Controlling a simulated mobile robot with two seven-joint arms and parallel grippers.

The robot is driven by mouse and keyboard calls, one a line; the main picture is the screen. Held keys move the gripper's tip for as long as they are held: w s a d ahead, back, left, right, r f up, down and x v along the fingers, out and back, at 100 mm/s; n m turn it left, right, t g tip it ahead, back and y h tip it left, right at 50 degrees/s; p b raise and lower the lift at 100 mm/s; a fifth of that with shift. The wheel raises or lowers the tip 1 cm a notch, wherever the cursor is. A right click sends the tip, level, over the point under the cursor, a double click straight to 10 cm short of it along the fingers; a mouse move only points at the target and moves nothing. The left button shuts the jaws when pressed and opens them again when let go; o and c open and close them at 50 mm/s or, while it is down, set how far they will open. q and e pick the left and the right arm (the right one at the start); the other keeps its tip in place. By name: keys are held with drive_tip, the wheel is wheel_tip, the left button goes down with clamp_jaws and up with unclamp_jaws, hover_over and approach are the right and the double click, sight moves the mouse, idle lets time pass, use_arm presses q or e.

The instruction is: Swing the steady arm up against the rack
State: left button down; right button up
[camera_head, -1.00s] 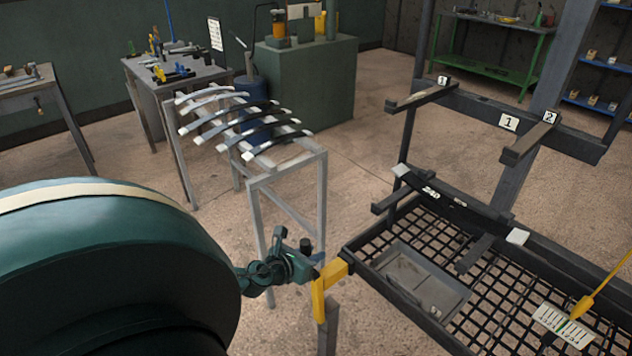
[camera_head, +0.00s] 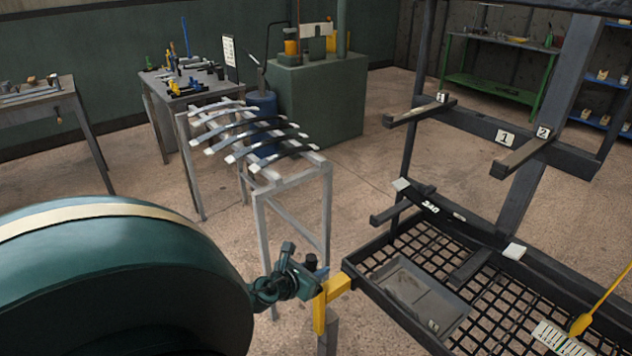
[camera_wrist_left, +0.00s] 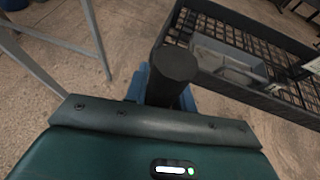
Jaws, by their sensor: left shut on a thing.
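The yellow steady arm (camera_head: 322,308) is beside the near left corner of the dark rack (camera_head: 409,302), with a short yellow piece reaching to that corner. A dark upright grip (camera_head: 310,261) shows at its left end. My left gripper (camera_head: 316,271) is shut on this grip. In the left wrist view the grip shows as a black cylinder (camera_wrist_left: 174,75) between the blue fingers (camera_wrist_left: 143,82), whose contact is mostly hidden. My right gripper is not in view.
A grey stand (camera_head: 262,181) with several curved leaf springs is left of the rack. A grey tray (camera_head: 420,290) lies on the rack's mesh deck. A yellow-handled tool (camera_head: 582,323) is at right. Bare floor lies between stand and rack.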

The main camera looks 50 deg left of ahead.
use_arm(q)
drive_tip(key=c, duration=1.3)
unclamp_jaws()
drive_tip(key=shift+d, duration=0.45)
drive_tip(key=shift+o, duration=0.7)
drive_tip(key=shift+a, duration=0.1)
drive_tip(key=p+v, duration=0.1)
drive_tip(key=v, duration=1.2)
drive_tip(key=shift+r, duration=0.1)
